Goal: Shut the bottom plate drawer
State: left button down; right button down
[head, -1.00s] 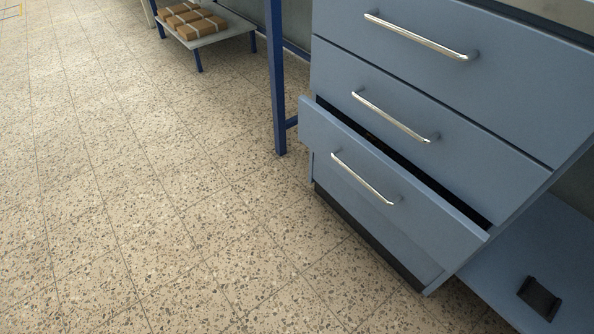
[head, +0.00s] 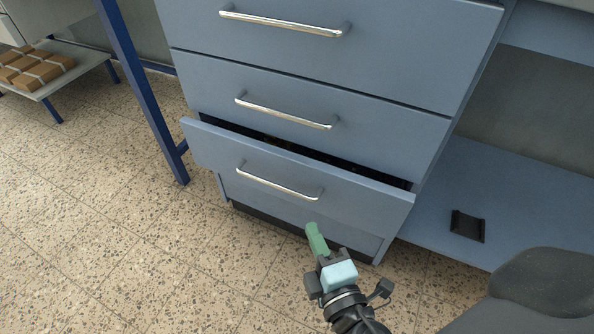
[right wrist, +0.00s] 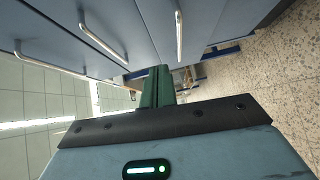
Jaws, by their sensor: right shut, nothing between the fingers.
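The bottom plate drawer (head: 345,192) is the lowest blue-grey drawer of the cabinet. It stands partly open, with a dark gap along its top edge. Its chrome bar handle (head: 278,184) runs across the front. My right gripper (head: 313,230) has green fingers, which are shut and empty. In the head view they appear just below the drawer front's lower right part; I cannot tell if they touch it. In the right wrist view the shut fingers (right wrist: 158,85) point toward the cabinet side of the scene, with drawer handles to the left and above. My left gripper is out of view.
Two drawers above, the middle one (head: 380,145) and the top one (head: 400,60), are shut. A blue table leg (head: 145,95) stands left of the cabinet. A low shelf (head: 85,66) holds brown packages. A small black object (head: 467,226) lies on the blue lower shelf at right.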

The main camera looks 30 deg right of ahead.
jog(key=r, duration=0.1)
jog(key=b, duration=0.1)
send_near(304, 165)
jog(key=w+a, duration=0.4)
jog(key=w, duration=0.1)
jog(key=d, duration=0.1)
jog(key=w, duration=0.1)
jog(key=w+d, duration=0.1)
jog(key=shift+d+f+n+t+b, duration=0.3)
jog(key=shift+d+b, duration=0.05)
jog(key=shift+w+d, duration=0.3)
jog(key=shift+w, duration=0.05)
jog(key=shift+w+d+r+p, duration=0.1)
jog(key=shift+w+d+p, duration=0.35)
jog(key=shift+w+d, duration=0.5)
jog(key=shift+s, duration=0.2)
